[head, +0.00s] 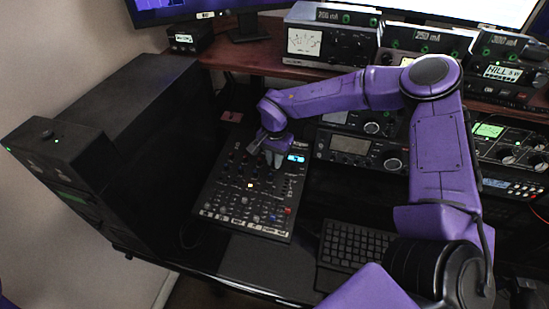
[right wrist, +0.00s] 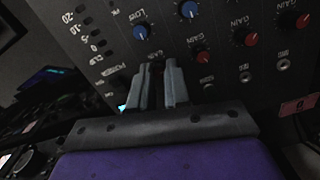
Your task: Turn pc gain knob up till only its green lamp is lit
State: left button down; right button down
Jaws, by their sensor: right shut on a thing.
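The black mixer (head: 245,190) lies on the desk, covered in small knobs. My right gripper (head: 274,160) is at its upper right part, beside the lit blue display (head: 296,158). In the right wrist view the fingers (right wrist: 160,72) are closed in on a spot just below a GAIN label, in line with the row of red gain knobs (right wrist: 203,57). The knob between them is hidden by the fingers; by its place it is the pc gain knob. I cannot make out its green lamp in either view. My left gripper is not in view.
A blue knob (right wrist: 140,32) sits just beyond the fingers, and other red and blue knobs stand close to the right.

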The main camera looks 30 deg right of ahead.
jog(key=m, duration=0.4)
jog(key=shift+s+f, duration=0.2)
jog(key=shift+s, duration=0.05)
jog(key=shift+m+t, duration=0.3)
jog(key=shift+m, duration=1.6)
jog(key=shift+s+f, duration=0.1)
jog(key=c, duration=1.1)
grip_release()
jog(key=shift+w, duration=0.2)
jog(key=r, duration=1)
jog(key=shift+s+d+r, duration=0.15)
jog(key=shift+s+r, duration=0.15)
jog(key=shift+s, duration=0.05)
